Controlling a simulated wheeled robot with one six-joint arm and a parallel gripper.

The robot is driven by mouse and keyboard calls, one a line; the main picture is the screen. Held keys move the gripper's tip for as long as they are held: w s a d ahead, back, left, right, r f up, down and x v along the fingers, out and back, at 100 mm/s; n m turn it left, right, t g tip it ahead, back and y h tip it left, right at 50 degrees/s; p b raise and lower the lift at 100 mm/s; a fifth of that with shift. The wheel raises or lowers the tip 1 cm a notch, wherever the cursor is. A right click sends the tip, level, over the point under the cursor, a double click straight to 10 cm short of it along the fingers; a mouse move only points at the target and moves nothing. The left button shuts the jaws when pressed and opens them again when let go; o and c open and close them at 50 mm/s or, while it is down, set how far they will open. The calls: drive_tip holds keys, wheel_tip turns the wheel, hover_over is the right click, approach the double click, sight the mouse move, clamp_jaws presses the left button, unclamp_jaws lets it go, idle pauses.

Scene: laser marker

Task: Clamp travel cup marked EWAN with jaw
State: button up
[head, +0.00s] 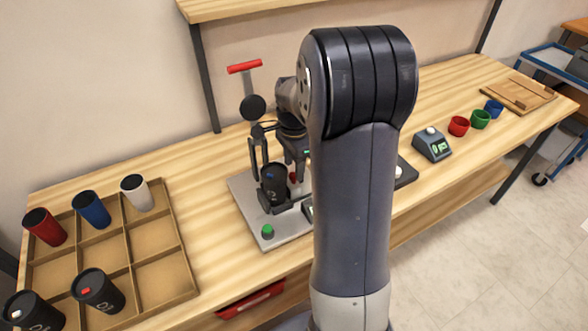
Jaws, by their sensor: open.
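A black travel cup (273,187) stands roughly upright in the fixture on the grey base plate (243,193). A pale mark shows on its side, too small to read as EWAN. Dark jaw parts (276,207) sit at the cup's lower side; I cannot tell whether they touch it. My gripper (276,160) points down over the fixture, close to the top of the cup, with its fingers apart. My arm hides the right part of the fixture.
A divided wooden tray (180,238) at left holds red, blue, white and black cups. A green button (267,231) sits at the plate's front corner. Right of my arm are a small display box (432,145), red, green and blue cups, and a wooden board (519,93).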

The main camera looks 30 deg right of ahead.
wheel_tip(320, 180, up, 8)
drive_tip(key=shift+r, duration=0.2)
drive_tip(key=shift+f, duration=0.15)
drive_tip(key=f, duration=0.7)
drive_tip(key=d+f, duration=0.1)
drive_tip(key=f, duration=0.2)
drive_tip(key=shift+f, duration=0.35)
drive_tip(key=shift+d+r, duration=0.15)
drive_tip(key=shift+r, duration=0.5)
drive_tip(key=shift+f, duration=0.1)
